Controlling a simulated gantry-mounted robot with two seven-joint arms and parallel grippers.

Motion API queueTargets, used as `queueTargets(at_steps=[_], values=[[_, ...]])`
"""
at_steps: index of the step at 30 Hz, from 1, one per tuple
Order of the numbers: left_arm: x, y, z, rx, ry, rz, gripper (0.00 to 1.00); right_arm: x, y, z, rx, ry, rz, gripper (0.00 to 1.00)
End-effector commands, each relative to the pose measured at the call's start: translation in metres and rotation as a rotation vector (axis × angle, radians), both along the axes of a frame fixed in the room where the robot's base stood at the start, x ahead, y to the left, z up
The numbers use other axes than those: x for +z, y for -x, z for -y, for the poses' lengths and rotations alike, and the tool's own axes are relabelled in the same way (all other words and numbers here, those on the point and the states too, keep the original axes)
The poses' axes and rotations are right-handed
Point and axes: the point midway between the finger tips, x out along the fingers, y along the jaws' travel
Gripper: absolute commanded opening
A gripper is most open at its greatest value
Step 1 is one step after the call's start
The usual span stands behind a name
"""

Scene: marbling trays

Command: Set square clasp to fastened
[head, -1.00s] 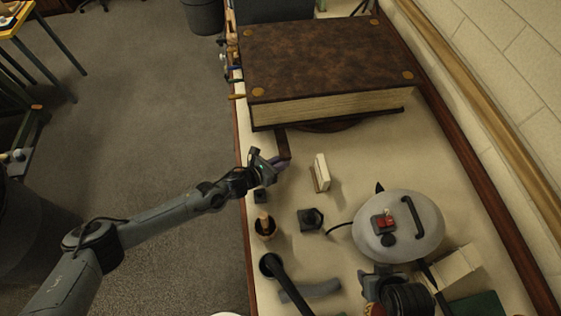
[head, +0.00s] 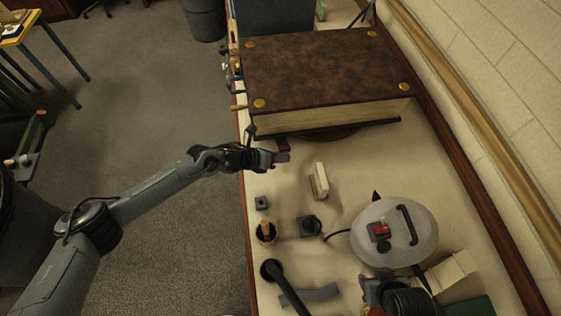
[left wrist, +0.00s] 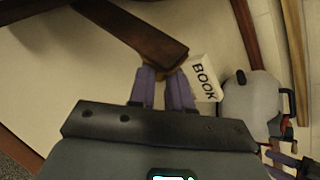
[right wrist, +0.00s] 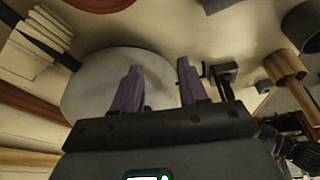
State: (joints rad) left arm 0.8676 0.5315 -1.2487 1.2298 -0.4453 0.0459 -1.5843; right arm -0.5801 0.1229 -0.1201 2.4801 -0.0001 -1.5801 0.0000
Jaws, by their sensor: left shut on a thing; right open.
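A large brown book (head: 315,70) with brass corner bosses lies at the back of the table. A short dark brown strap (head: 283,146) comes out from its near edge and also shows in the left wrist view (left wrist: 135,28). I take this strap for the clasp; no square fitting can be made out. My left gripper (head: 284,157) is at the strap's free end, its purple fingers shut on it in the left wrist view (left wrist: 168,75). The fingers cover part of that end. My right gripper (right wrist: 158,70) is open and empty, over a pale grey rounded object (right wrist: 85,85).
A white block (head: 319,181), lettered BOOK in the left wrist view (left wrist: 205,75), stands just right of my left gripper. The rounded grey object with a handle (head: 398,240) is farther right. Small dark holders (head: 309,227) stand nearer the front. Table between block and wall is clear.

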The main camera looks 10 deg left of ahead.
Motion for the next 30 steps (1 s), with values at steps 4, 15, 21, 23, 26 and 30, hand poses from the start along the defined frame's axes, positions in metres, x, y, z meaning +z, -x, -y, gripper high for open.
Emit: queueTargets(at_steps=[4,15,21,23,26,30], values=[[0.008,-0.006,-0.001,0.001,0.02,-0.059,0.0,-0.004,0.0,-0.001,-0.003,-0.004,0.0,0.43],[0.015,-0.009,-0.002,0.0,0.036,-0.113,0.0,-0.005,0.0,-0.002,-0.005,-0.007,0.0,0.43],[0.014,-0.009,-0.002,0.0,0.036,-0.113,0.0,-0.005,0.0,-0.001,-0.004,-0.007,0.0,0.43],[0.014,-0.009,-0.002,0.001,0.035,-0.113,0.0,-0.005,0.0,-0.001,-0.004,-0.005,0.0,0.43],[0.014,-0.009,-0.002,0.0,0.035,-0.113,0.34,-0.005,0.0,-0.001,-0.002,-0.003,0.0,0.43],[0.014,-0.009,-0.002,0.0,0.035,-0.113,0.44,-0.006,0.0,0.0,0.002,0.002,0.0,0.43]])
